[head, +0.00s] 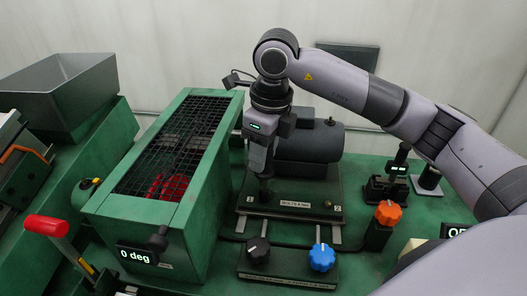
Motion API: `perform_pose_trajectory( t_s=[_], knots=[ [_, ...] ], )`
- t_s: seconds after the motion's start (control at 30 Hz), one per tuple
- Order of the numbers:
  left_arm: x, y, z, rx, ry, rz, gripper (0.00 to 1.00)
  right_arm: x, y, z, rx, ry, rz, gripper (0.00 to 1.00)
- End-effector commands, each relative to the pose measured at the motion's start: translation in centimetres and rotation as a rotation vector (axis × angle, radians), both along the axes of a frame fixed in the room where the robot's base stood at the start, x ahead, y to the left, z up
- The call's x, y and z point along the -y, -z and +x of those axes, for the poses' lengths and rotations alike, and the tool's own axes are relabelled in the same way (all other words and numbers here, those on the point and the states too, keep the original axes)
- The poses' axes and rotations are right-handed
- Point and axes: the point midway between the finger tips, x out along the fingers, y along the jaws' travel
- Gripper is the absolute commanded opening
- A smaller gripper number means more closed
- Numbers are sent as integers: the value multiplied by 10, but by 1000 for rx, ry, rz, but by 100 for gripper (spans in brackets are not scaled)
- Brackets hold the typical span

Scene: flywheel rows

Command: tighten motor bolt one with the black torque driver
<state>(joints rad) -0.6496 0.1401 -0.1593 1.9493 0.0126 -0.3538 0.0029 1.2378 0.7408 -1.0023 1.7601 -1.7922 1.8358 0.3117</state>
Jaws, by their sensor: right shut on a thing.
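The dark motor (312,142) sits on a dark base plate (300,208), lettered along its front. My right gripper (263,174) points down beside the motor's left end, over the plate's left part. It is shut on a dark thing (265,192), which appears to be the black torque driver. The driver's lower end is close to the plate near the left mark; I cannot tell whether it touches the bolt. Bolt one is hidden there. Another bolt (328,204) shows at the plate's right. My left gripper is out of view.
An orange knob (388,213) is at right. A red-handled lever (47,225) is further left.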

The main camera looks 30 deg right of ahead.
Motion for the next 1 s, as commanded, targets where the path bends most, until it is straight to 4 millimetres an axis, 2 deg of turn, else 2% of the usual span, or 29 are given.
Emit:
perform_pose_trajectory(
  t_s=[1.0],
  knots=[
    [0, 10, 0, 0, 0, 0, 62, 0, 2, 0, 0, 2, -1, 0]
  ],
)
